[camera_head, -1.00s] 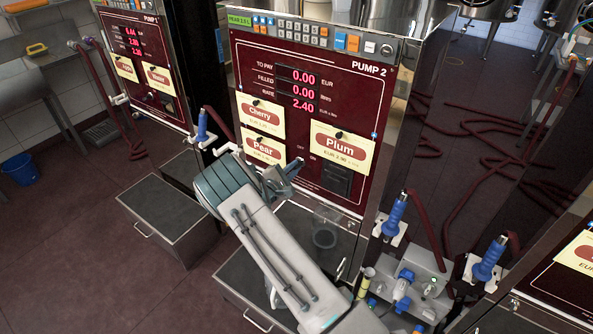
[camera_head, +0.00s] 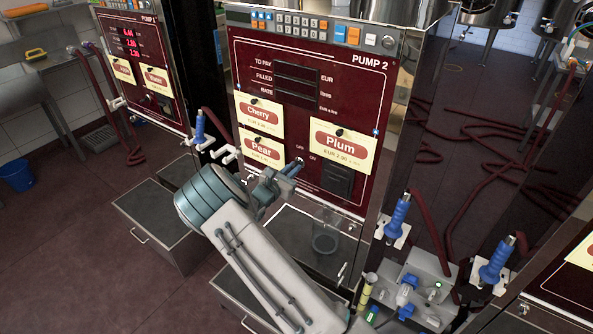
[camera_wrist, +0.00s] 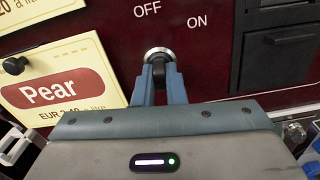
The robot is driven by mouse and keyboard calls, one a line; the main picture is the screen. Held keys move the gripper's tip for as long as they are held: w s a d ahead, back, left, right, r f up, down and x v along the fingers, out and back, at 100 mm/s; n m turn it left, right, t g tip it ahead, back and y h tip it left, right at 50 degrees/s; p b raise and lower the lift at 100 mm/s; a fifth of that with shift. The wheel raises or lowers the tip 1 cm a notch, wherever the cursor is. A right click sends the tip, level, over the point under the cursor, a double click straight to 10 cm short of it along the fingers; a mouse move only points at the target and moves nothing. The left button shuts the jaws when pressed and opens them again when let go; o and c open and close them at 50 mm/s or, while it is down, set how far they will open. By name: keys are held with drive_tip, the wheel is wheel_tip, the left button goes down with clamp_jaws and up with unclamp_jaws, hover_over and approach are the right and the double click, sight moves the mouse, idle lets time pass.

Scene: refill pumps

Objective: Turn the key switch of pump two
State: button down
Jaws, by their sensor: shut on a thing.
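Pump two (camera_head: 345,105) is a dark red panel marked PUMP 2, in the middle of the head view. Its number displays (camera_head: 297,84) are dark. The key switch (camera_wrist: 159,53) has a round metal collar below the OFF and ON labels in the wrist view. My gripper (camera_wrist: 160,76) is shut on the dark key (camera_wrist: 158,68) at the collar. In the head view my gripper (camera_head: 295,168) reaches the switch from the lower left. The fingers hide much of the key, so its exact angle is hard to tell.
Cherry (camera_head: 259,117), Pear (camera_head: 262,147) and Plum (camera_head: 341,149) cards sit close around the switch. A blue nozzle (camera_head: 398,213) hangs at the panel's right. A clear cup (camera_head: 325,240) stands in the bay below. Pump one (camera_head: 140,60) at left has lit displays.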

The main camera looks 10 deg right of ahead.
drive_tip(key=shift+a+f+n, duration=0.15)
drive_tip(key=shift+f+n, duration=0.1)
drive_tip(key=shift+n, duration=0.35)
drive_tip(key=shift+s, duration=0.1)
drive_tip(key=c, duration=1.5)
unclamp_jaws()
drive_tip(key=shift+a+r, duration=0.1)
drive_tip(key=b+v, duration=0.2)
drive_tip(key=v, duration=1.1)
drive_tip(key=shift+s+a+r+b, duration=0.1)
drive_tip(key=shift+s+a+b, duration=0.2)
drive_tip(key=shift+b, duration=0.1)
